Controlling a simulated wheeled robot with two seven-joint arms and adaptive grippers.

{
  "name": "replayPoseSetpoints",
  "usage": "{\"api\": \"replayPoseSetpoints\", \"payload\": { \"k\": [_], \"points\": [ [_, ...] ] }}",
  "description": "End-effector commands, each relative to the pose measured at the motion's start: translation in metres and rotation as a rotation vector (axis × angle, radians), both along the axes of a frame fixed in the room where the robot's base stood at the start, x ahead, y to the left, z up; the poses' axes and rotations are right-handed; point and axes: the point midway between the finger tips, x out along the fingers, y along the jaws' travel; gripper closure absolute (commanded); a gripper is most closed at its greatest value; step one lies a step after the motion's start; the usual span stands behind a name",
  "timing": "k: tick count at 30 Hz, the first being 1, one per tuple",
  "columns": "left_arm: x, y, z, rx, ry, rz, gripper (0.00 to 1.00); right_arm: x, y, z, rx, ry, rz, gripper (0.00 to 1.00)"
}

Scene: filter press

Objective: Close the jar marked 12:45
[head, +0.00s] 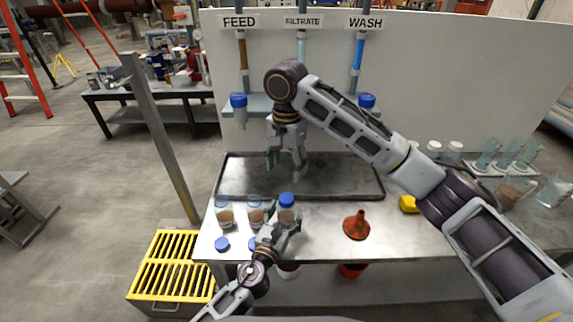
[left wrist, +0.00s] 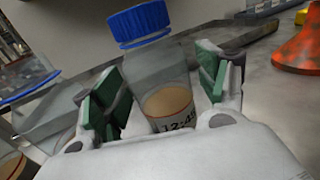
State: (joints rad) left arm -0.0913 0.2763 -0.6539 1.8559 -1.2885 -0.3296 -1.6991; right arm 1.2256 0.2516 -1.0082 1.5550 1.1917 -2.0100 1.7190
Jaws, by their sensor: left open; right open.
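The jar marked 12:45 (left wrist: 172,95) stands between the open fingers of my left gripper (left wrist: 158,95), with tan liquid in its lower part. A blue cap (left wrist: 139,22) sits on its mouth; I cannot tell how tightly. In the head view the same jar (head: 287,215) is the right one of three near the front edge, with its blue cap (head: 287,199) on top. My left gripper (head: 282,226) is around it, not visibly closed on it. My right gripper (head: 287,161) is open and empty, pointing down over the tray, behind the jar.
Two other jars (head: 225,217) (head: 256,216) stand to the left, without blue caps on them. Two loose blue caps (head: 222,244) (head: 252,243) lie in front. An orange funnel (head: 356,226) and a yellow object (head: 408,204) are to the right. A dark metal tray (head: 345,183) lies behind.

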Motion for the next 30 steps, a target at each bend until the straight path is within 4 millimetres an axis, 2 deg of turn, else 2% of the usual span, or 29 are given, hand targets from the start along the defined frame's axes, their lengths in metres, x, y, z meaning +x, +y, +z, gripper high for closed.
{"api": "replayPoseSetpoints", "payload": {
  "k": [11, 30],
  "points": [
    [-0.013, 0.005, -0.001, 0.000, 0.001, 0.000, 0.27, 0.000, 0.000, 0.000, 0.000, 0.000, 0.000, 0.36],
    [-0.073, 0.028, -0.001, 0.002, 0.002, 0.000, 0.27, 0.000, 0.000, 0.000, 0.000, 0.000, 0.000, 0.36]
  ]
}}
